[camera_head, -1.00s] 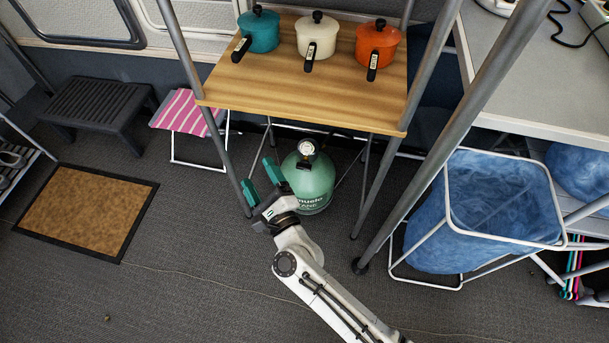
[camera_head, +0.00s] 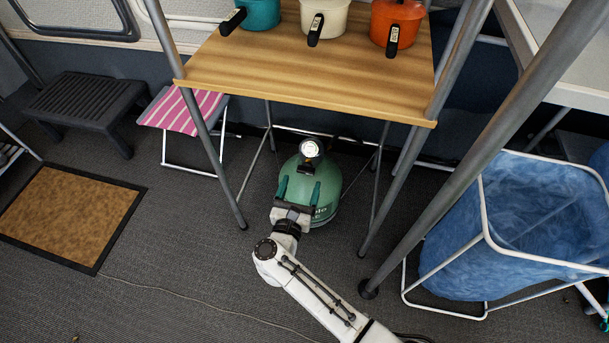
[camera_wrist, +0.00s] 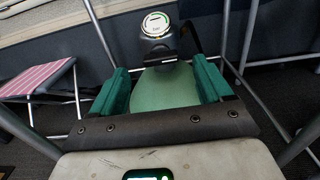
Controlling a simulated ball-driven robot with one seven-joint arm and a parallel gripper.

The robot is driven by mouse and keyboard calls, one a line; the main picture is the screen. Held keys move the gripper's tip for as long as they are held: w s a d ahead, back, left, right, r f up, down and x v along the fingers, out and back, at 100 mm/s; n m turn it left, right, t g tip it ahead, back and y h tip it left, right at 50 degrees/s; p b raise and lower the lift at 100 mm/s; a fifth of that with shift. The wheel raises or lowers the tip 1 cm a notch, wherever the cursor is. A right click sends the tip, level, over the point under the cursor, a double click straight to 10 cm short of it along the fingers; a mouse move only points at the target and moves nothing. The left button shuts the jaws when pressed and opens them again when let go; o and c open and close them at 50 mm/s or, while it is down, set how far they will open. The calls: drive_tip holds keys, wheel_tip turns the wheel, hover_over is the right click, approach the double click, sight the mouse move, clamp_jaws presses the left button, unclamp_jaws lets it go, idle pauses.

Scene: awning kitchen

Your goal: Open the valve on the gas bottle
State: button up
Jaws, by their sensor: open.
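The green gas bottle (camera_head: 325,175) stands upright on the floor under the wooden table. A valve with a round, pale-faced gauge (camera_head: 310,148) sits on its top. In the wrist view the gauge (camera_wrist: 156,23) is upper centre, above the bottle's green shoulder (camera_wrist: 165,88). My gripper (camera_head: 299,190) is in front of the bottle, with its two green fingers apart and nothing between them. In the wrist view my gripper (camera_wrist: 160,88) frames the bottle's shoulder, with the valve beyond the fingertips. I cannot tell whether the fingers touch the bottle. The gauge faces me; part of the valve is hidden behind it.
The wooden table (camera_head: 310,75) overhangs the bottle and carries three pots. Its grey legs (camera_head: 215,165) stand on both sides. A blue bag in a white frame (camera_head: 470,235) is at the right. A striped stool (camera_head: 185,110) and a brown mat (camera_head: 65,215) are at the left.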

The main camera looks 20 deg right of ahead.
sight(305, 172)
drive_tip(key=shift+b+x, duration=0.5)
drive_tip(key=shift+x, duration=1.85)
drive_tip(key=c, duration=1)
drive_tip(key=shift+c, duration=0.2)
